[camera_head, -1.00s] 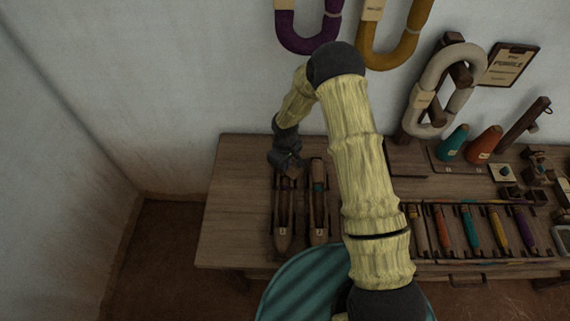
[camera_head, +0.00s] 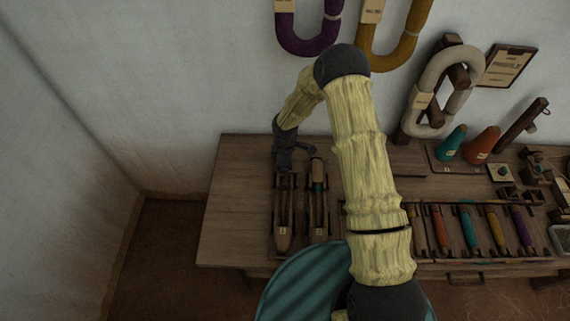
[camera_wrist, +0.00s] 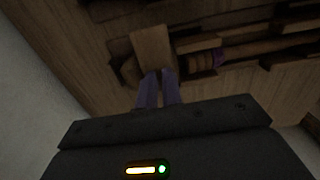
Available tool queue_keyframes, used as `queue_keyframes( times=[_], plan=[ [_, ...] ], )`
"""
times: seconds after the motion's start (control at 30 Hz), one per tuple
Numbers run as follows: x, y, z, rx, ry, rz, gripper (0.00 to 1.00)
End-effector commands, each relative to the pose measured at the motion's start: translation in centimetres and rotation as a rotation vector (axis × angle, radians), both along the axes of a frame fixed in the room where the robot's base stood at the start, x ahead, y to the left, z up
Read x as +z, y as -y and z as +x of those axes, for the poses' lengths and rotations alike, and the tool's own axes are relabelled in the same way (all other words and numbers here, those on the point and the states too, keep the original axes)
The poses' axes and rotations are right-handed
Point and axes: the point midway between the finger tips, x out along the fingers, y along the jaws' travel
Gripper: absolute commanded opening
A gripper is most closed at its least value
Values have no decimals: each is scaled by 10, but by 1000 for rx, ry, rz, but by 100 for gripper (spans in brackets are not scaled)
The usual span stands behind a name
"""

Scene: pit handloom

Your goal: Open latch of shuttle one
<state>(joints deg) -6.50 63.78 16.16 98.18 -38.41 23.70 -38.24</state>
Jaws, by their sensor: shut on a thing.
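Two long wooden shuttles lie side by side on the table. My gripper (camera_head: 283,170) is at the far end of the left shuttle (camera_head: 283,215) and partly hides it. The right shuttle (camera_head: 318,205) has a teal part inside and lies apart from my gripper. In the wrist view my two fingers (camera_wrist: 158,73) are close together at the edge of a pale wooden block, which looks like the latch (camera_wrist: 152,47), at the end of the shuttle. They appear shut on it. A dark rod with a purple part (camera_wrist: 218,56) lies in the shuttle's slot. The exact contact is dim.
The wooden table (camera_head: 230,220) is bare left of the shuttles. A rack (camera_head: 455,245) of several coloured bobbins is at right, with teal and orange cones (camera_head: 483,145) behind it. The wall stands close behind the table. A teal ribbed round thing (camera_head: 305,285) is in front.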

Motion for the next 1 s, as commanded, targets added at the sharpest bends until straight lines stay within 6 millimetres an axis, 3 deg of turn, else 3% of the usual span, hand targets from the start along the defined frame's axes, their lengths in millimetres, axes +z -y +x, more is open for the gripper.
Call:
queue_keyframes(
  times=[0.47, 0.5, 0.6, 1.0],
  plan=[
    [0, 0, 0, 17, 1, 0, 0],
    [0, 0, 0, 16, 0, 0, 15],
    [0, 0, 0, 16, 0, 0, 29],
    [11, 0, 1, 15, 2, 1, 29]
  ],
)
